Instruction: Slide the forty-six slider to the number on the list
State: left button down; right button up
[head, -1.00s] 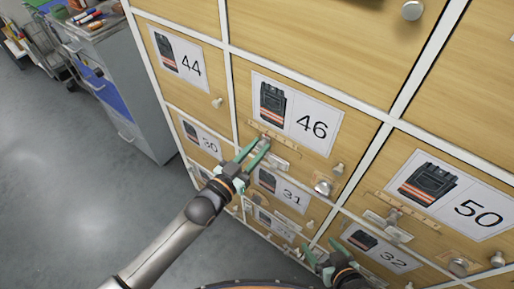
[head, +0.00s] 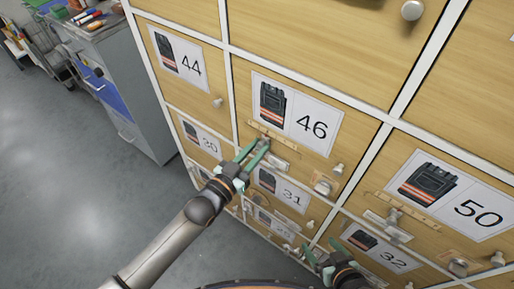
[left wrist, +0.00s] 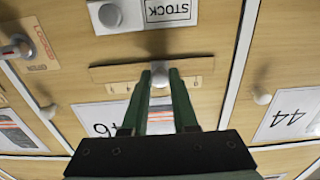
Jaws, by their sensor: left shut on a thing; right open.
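The forty-six door carries a white label (head: 297,112) with a dark vest picture and the number 46. Below the label is a wooden slider strip (head: 272,136). It also shows in the left wrist view (left wrist: 112,73), with small marks too faint to read surely. A light slider knob (left wrist: 160,78) stands on this strip. My left gripper (head: 261,144) is shut on that knob; its green fingers also show in the left wrist view (left wrist: 161,88), one on each side of it. My right gripper (head: 325,254) is open and empty, low near the 32 door. No list of numbers is readable.
A STOCK plate (left wrist: 168,11) and a turning knob (left wrist: 16,48) marked LOCKED and OPEN are close to the strip. Doors 44 (head: 180,62), 31 (head: 282,190) and 50 (head: 450,195) surround it.

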pick_arm(q)
jog(key=shift+w+a, duration=0.1)
jog(key=shift+w+a+f, duration=0.1)
jog(key=shift+w+a, duration=0.65)
jog(key=shift+a, duration=0.3)
jog(key=c, duration=0.7)
grip_release()
jog(key=shift+d, duration=0.1)
jog(key=shift+s, duration=0.1)
jog(key=v, duration=1.2)
jog(key=shift+s, duration=0.2)
jog(key=s+a+f+n+g+y+p, duration=0.1)
jog(key=s+a+f+y, duration=0.1)
jog(key=s+f, duration=0.2)
jog(key=s+a+f+n+g+y+p, duration=0.1)
jog(key=s+a+f+n+g+y, duration=0.1)
jog(key=s+a+f+y, duration=0.1)
jog(key=s+a+f+n+g+y+p, duration=0.1)
jog(key=s+a+f+n+g+y, duration=0.1)
jog(key=s+f+y, duration=0.1)
jog(key=shift+s+a+f, duration=0.15)
jog(key=shift+s+f, duration=0.25)
jog(key=shift+f, duration=0.15)
jog(key=shift+s+a+f, duration=0.15)
jog(key=shift+s+f, duration=0.3)
jog(key=shift+f, duration=0.15)
